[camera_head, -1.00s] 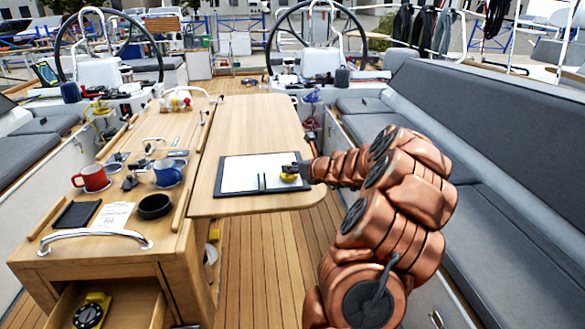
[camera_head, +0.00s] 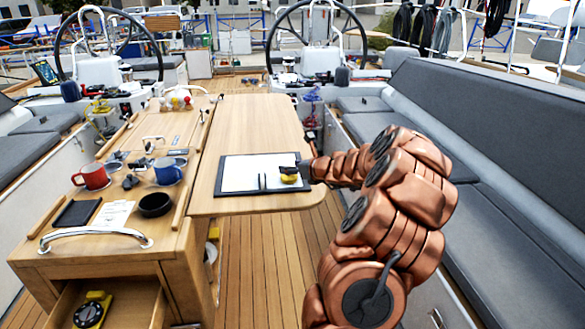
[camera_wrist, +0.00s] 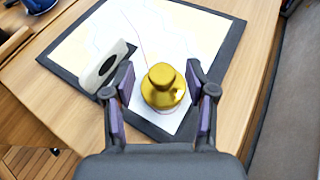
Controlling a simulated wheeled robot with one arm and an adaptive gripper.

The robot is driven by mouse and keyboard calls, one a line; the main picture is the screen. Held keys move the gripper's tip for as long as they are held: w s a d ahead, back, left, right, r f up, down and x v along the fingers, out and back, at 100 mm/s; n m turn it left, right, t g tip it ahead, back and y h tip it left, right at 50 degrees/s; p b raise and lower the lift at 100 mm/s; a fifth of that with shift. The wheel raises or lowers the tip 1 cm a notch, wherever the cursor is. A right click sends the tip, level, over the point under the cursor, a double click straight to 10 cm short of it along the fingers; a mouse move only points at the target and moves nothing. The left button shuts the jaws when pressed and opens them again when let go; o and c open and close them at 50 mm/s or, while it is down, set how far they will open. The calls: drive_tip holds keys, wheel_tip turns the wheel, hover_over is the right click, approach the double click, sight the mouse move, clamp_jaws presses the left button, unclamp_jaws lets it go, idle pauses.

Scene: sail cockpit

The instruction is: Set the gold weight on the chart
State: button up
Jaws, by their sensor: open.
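The gold weight (camera_wrist: 163,88) stands upright on the chart (camera_wrist: 148,32), near the chart's edge closest to my wrist in the wrist view. In the head view the weight (camera_head: 289,178) shows as a small gold spot at the right end of the chart (camera_head: 240,174). My gripper (camera_wrist: 164,95) is open, with one finger on each side of the weight and a gap visible beside it. In the head view my gripper (camera_head: 303,172) is small and partly covers the weight.
A dark-edged board (camera_head: 219,178) lies under the chart on the wooden table (camera_head: 255,120). A grey object with a dark slot (camera_wrist: 103,67) lies beside the weight. A red mug (camera_head: 93,177) and blue mug (camera_head: 167,172) stand on the left cabinet. The far tabletop is clear.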

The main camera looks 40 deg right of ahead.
drive_tip(key=d+b+v, duration=0.1)
drive_tip(key=v, duration=1.1)
drive_tip(key=shift+a+r, duration=0.2)
drive_tip(key=shift+a, duration=0.25)
drive_tip(key=shift+a, duration=0.1)
drive_tip(key=w+a+r+n+g+y, duration=0.1)
drive_tip(key=w+a+n+g+y, duration=0.15)
drive_tip(key=a+n, duration=0.65)
drive_tip(key=w+a+n+g+y, duration=0.15)
drive_tip(key=a+y, duration=0.25)
drive_tip(key=a, duration=1)
drive_tip(key=s+a+f+n+g+y, duration=0.1)
drive_tip(key=s+a+n+g, duration=0.15)
drive_tip(key=a+n, duration=0.4)
drive_tip(key=s+a+f+n+g, duration=0.1)
drive_tip(key=s+a+n, duration=0.2)
drive_tip(key=a, duration=0.6)
drive_tip(key=s+a+f+n+g+h, duration=0.1)
drive_tip(key=s+a+f+n+g, duration=0.15)
drive_tip(key=s+a+n, duration=0.35)
drive_tip(key=s+a+f+n+g+h, duration=0.1)
drive_tip(key=s+a+n+g, duration=0.25)
drive_tip(key=s, duration=0.45)
drive_tip(key=s+d+f+n+g+h, duration=0.1)
drive_tip(key=s+d+n+h, duration=0.3)
drive_tip(key=s+n, duration=0.4)
drive_tip(key=s+d+g, duration=0.1)
drive_tip(key=s, duration=0.2)
drive_tip(key=shift+s+f, duration=0.35)
drive_tip(key=shift+s, duration=0.05)
